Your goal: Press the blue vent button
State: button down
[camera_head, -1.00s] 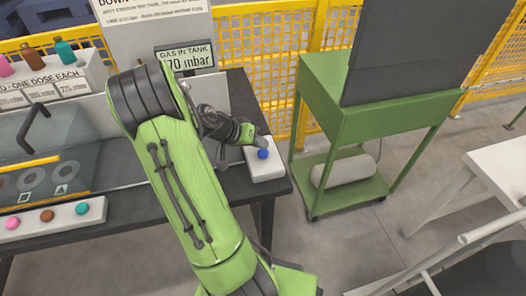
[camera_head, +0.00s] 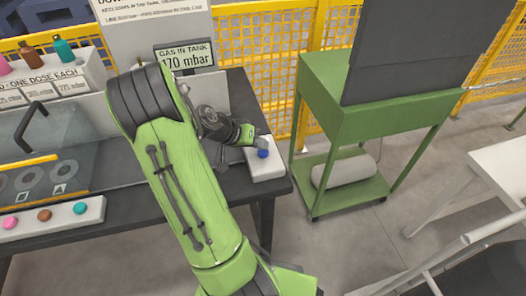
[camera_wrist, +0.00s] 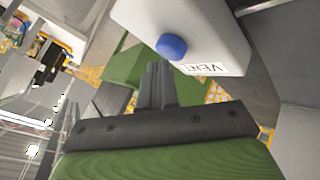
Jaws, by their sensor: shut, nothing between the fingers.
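The blue vent button (camera_head: 263,154) sits on top of a white box (camera_head: 266,172) at the right end of the dark table. In the wrist view the blue button (camera_wrist: 172,46) is a round dome on the white box (camera_wrist: 215,25) marked VENT. My gripper (camera_head: 262,141) is just behind the button in the head view. In the wrist view my gripper's fingers (camera_wrist: 158,72) are together and empty, with their tips close to the button's edge. I cannot tell whether they touch it.
A display (camera_head: 186,57) reads 170 mbar behind my arm. A green cart (camera_head: 345,125) stands right of the table. At left are a clear-fronted case (camera_head: 50,165) and a white strip (camera_head: 70,218) with pink, brown and teal buttons. A yellow fence (camera_head: 268,75) runs behind.

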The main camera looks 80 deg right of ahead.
aim_at(259, 152)
jog(key=shift+f+b, duration=0.6)
jog(key=shift+f, duration=0.05)
dwell(0.4)
jog(key=shift+r, duration=0.1)
jog(key=shift+r+p, duration=0.8)
jog(key=shift+r, duration=0.2)
notch_tip(259, 152, up, 5)
jog(key=p, duration=0.4)
jog(key=shift+r, duration=0.1)
dwell(0.8)
jog(key=shift+w, duration=0.1)
